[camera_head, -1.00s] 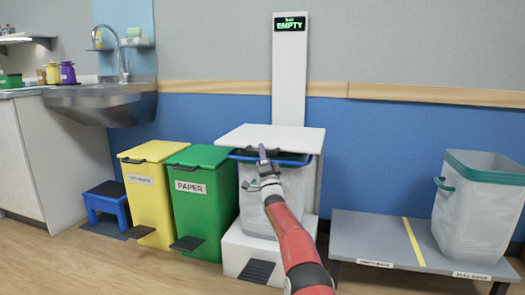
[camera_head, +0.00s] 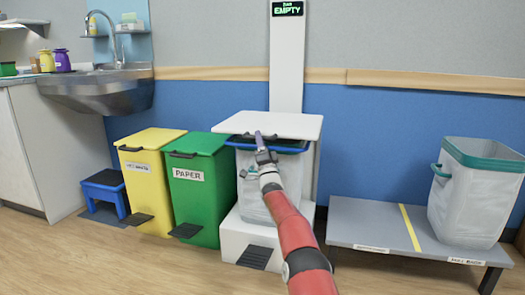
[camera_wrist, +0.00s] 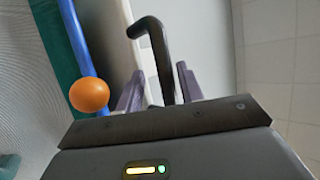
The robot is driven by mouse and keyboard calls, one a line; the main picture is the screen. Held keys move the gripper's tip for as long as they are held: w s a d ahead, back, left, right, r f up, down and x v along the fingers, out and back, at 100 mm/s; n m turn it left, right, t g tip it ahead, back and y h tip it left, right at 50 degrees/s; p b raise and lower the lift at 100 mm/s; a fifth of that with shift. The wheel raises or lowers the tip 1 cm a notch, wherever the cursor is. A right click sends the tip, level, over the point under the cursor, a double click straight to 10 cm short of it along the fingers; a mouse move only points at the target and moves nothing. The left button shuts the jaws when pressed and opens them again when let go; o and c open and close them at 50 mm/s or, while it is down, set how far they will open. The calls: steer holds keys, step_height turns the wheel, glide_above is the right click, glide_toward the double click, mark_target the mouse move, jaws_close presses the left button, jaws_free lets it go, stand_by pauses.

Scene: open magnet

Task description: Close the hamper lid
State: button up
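The hamper is a white stand with a translucent bin (camera_head: 250,195) that has a blue rim (camera_head: 298,149). Its white lid (camera_head: 285,123) sits above the rim, with a gap along the front. My gripper (camera_head: 259,137) is at the lid's front edge. In the wrist view, my gripper's purple fingers (camera_wrist: 159,88) are apart on either side of a black bar handle (camera_wrist: 158,50) beside the pale lid edge. Gaps show between handle and fingers. The blue rim (camera_wrist: 82,40) also shows there, with an orange ball-shaped thing (camera_wrist: 89,95) near it.
A green paper bin (camera_head: 200,205) and a yellow bin (camera_head: 143,180) stand left of the hamper. A grey bench (camera_head: 375,230) with a green-rimmed translucent bin (camera_head: 470,205) stands right. A sign above reads EMPTY (camera_head: 288,9). Floor in front is clear.

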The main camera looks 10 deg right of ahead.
steer(key=a+b+v, duration=0.1)
steer(key=v, duration=0.6)
steer(key=shift+s+d+f, duration=0.2)
steer(key=shift+d+f, duration=0.05)
steer(key=shift+d, duration=0.3)
steer(key=s+a+r+n+g, duration=0.2)
steer(key=s+r+n+g, duration=0.25)
steer(key=r, duration=0.25)
steer(key=s+d+r+n+g+h, duration=0.15)
steer(key=s+g, duration=0.25)
steer(key=s, duration=0.6)
steer(key=s+d+f+n+g+h, duration=0.15)
steer(key=s+f+g, duration=0.35)
steer(key=s, duration=1)
steer(key=s+d+f+n+g, duration=0.1)
steer(key=s+f+n+g, duration=0.15)
steer(key=s+f, duration=0.75)
steer(key=s+d+f+n+g+h, duration=0.15)
steer(key=s+g, duration=0.25)
steer(key=s, duration=1.5)
step_height(320, 180, up, 13)
steer(key=p, duration=1.3)
steer(key=shift+s+g, duration=0.2)
steer(key=shift+g, duration=0.1)
